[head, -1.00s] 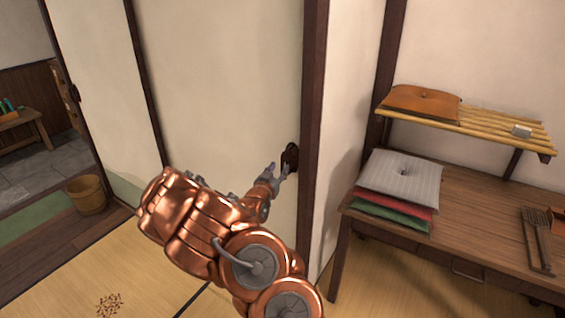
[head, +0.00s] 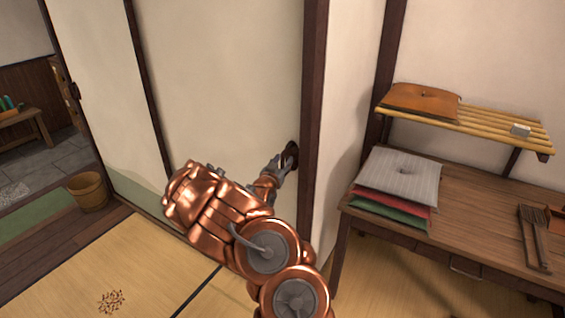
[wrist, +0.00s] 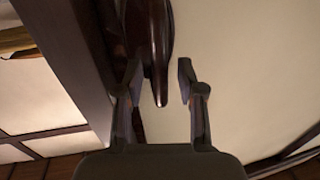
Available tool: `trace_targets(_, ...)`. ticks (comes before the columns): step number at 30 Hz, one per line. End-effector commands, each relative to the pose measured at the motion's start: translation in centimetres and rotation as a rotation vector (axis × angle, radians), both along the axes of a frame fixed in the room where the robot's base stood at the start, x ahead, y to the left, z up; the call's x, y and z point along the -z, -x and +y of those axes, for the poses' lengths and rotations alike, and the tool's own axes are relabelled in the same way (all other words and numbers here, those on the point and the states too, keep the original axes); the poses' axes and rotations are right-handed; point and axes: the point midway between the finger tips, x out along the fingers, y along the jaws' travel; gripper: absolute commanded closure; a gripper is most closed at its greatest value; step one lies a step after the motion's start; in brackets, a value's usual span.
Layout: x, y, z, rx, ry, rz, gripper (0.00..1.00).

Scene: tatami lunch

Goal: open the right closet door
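The right closet door (head: 220,90) is a pale sliding panel, standing against the dark post (head: 314,100) at its right. Its dark brown pull (head: 292,149) sits near its right edge, partly covered by my gripper (head: 283,166) in the head view. In the wrist view the pull (wrist: 150,35) is a glossy dark shape tapering to a tip. My gripper (wrist: 160,78) is open, with one finger on each side of that tip. A gap shows between the right finger and the pull; contact on the left side cannot be told.
Another pale panel (head: 105,100) stands to the left. A wooden bucket (head: 87,192) is on the floor at far left. On the right, a wooden desk (head: 480,215) holds stacked cushions (head: 400,175) below a slatted shelf (head: 480,132).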

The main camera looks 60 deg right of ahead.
Motion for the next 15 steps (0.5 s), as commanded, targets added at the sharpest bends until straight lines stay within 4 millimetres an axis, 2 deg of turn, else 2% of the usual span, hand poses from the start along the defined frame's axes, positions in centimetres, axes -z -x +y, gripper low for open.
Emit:
trace_targets(1,0.0,-0.01,0.01,0.0,0.0,0.0,0.68)
trace_targets(10,0.01,0.0,0.01,0.0,0.0,0.0,0.99)
trace_targets(15,0.01,0.01,0.01,0.0,0.0,0.0,1.0)
